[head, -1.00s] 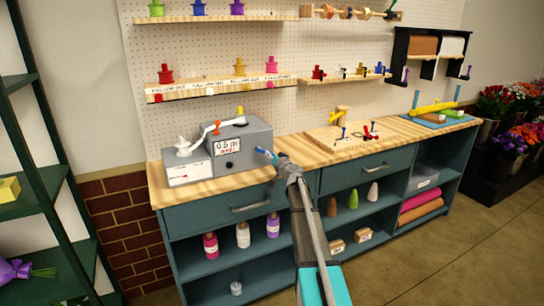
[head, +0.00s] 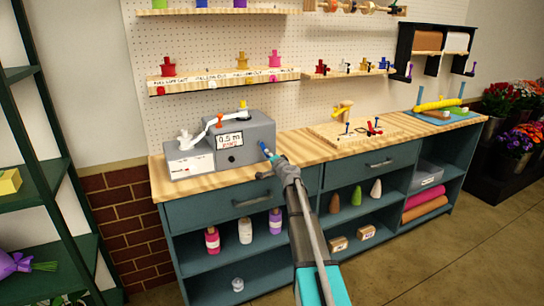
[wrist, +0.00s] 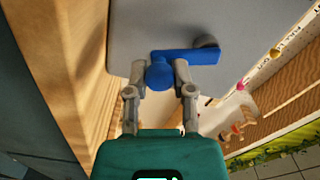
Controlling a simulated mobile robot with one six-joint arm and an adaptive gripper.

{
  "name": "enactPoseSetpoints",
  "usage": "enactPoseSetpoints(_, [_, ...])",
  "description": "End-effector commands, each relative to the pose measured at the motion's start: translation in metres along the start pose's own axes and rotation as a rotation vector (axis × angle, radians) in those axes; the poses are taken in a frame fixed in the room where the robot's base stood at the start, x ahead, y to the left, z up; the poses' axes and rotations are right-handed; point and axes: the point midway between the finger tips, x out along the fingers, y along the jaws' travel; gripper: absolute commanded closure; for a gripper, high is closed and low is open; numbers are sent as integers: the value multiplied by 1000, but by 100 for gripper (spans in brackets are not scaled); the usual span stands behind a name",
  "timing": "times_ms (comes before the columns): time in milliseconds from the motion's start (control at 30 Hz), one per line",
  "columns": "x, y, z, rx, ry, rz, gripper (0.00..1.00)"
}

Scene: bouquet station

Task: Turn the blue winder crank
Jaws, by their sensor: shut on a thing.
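The grey winder box (head: 245,135) stands on the left of the wooden counter, with a small display on its front. Its blue crank (head: 264,149) sticks out at the box's right side. In the wrist view the blue crank (wrist: 195,57) has a flat arm reaching right to a dark grey hub on the grey box side. Its round blue handle end lies between my fingertips. My gripper (wrist: 160,75) is shut on that handle, one finger on each side. In the head view my gripper (head: 274,164) reaches up to the crank from the front and partly hides it.
A white-and-grey unit (head: 188,160) adjoins the winder's left. The wooden counter (head: 300,150) is clear just right of the crank. A wooden board (head: 325,133) with small pegs lies further right. A drawer handle (head: 252,201) juts out below. Spool shelves (head: 225,80) hang behind.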

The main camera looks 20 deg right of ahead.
Motion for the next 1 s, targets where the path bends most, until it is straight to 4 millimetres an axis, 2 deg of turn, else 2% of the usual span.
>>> enactPoseSetpoints(600, [0, -6, 27, 574, -1, 0, 100])
enactPoseSetpoints(1000, [0, -12, 35, 788, -1, -1, 100])
